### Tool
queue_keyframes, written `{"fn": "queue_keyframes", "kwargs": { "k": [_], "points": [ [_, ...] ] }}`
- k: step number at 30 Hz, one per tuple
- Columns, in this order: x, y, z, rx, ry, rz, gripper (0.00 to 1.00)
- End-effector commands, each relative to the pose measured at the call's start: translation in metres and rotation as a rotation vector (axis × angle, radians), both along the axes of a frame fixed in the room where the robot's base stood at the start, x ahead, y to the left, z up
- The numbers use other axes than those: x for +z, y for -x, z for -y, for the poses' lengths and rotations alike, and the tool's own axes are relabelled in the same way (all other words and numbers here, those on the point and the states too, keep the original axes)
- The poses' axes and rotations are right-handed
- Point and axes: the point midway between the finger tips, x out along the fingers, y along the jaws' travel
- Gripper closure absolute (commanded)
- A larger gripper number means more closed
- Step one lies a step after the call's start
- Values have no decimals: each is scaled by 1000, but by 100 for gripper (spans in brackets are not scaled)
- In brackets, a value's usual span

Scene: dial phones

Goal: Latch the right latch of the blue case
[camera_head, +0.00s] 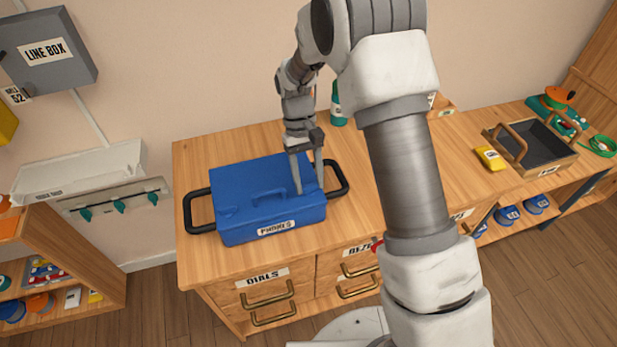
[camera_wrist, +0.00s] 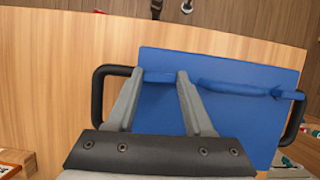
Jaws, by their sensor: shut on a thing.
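The blue case (camera_head: 240,180) sits on the wooden counter with its lid down and a label on its front. It also shows in the wrist view (camera_wrist: 235,65). My gripper (camera_head: 309,191) reaches down onto the right part of the lid. In the wrist view, my gripper's fingertips (camera_wrist: 160,73) stand on either side of the blue right latch (camera_wrist: 158,77), shut on it. The fingers hide part of the latch, and I cannot tell how far it is turned. The left latch (camera_wrist: 297,95) is at the other end of the blue carry handle (camera_wrist: 238,89).
Black side handles stick out at the case's left (camera_head: 199,212) and right (camera_head: 340,180). A green bottle (camera_head: 338,105) stands behind. A dark tray (camera_head: 535,141) and a yellow box (camera_head: 491,158) lie at the right. The counter's left front is clear.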

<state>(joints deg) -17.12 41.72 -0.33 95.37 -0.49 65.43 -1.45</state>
Motion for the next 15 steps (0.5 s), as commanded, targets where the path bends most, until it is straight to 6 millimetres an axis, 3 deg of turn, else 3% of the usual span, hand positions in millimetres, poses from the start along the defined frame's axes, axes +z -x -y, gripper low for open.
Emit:
{"fn": "queue_keyframes", "kwargs": {
  "k": [15],
  "points": [
    [1,-1,0,-56,-2,4,100]
  ]
}}
